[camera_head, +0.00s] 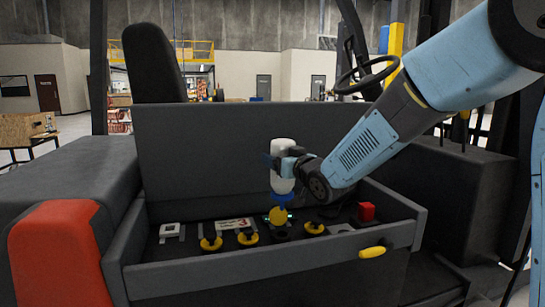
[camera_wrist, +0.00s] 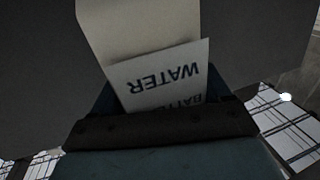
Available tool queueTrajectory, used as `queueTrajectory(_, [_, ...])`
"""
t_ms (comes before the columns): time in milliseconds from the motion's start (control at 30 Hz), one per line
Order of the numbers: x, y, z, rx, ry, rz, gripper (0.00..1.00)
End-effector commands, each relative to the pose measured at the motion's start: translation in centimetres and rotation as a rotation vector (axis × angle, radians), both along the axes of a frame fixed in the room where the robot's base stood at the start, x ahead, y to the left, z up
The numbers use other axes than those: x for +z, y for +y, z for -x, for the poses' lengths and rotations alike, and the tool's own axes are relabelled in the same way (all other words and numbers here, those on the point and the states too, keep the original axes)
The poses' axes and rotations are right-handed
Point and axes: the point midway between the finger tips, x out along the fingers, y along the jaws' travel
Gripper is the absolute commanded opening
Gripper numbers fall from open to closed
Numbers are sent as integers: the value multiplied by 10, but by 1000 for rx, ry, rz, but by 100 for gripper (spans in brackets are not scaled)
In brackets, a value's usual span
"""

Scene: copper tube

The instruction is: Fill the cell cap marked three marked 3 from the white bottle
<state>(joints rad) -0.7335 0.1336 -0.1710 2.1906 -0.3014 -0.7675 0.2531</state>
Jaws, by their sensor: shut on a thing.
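The white bottle (camera_head: 283,184) is upright in my gripper (camera_head: 281,162), above the battery tray in the head view. Its lower end is blue and sits right above or behind a raised round yellow cap (camera_head: 278,216); I cannot tell whether they touch. In the wrist view the bottle (camera_wrist: 130,35) carries a label reading "WATER", upside down, with more text partly hidden. Other yellow caps are at the left (camera_head: 211,243), near the middle (camera_head: 248,238) and at the right (camera_head: 314,229). A white label (camera_head: 236,223) with a red 3 lies behind the middle cap. Any cap markings are too small to read.
A red block (camera_head: 367,211) is in the tray's right part, and a grey-white bracket (camera_head: 171,231) at its left. A yellow handle (camera_head: 372,252) is on the front wall (camera_head: 260,264). The seat back (camera_head: 153,62) and steering wheel (camera_head: 366,73) stand behind.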

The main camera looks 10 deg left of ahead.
Motion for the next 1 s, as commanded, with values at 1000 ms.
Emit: queueTrajectory(1000, [-49,5,5,10,-1,-1,21])
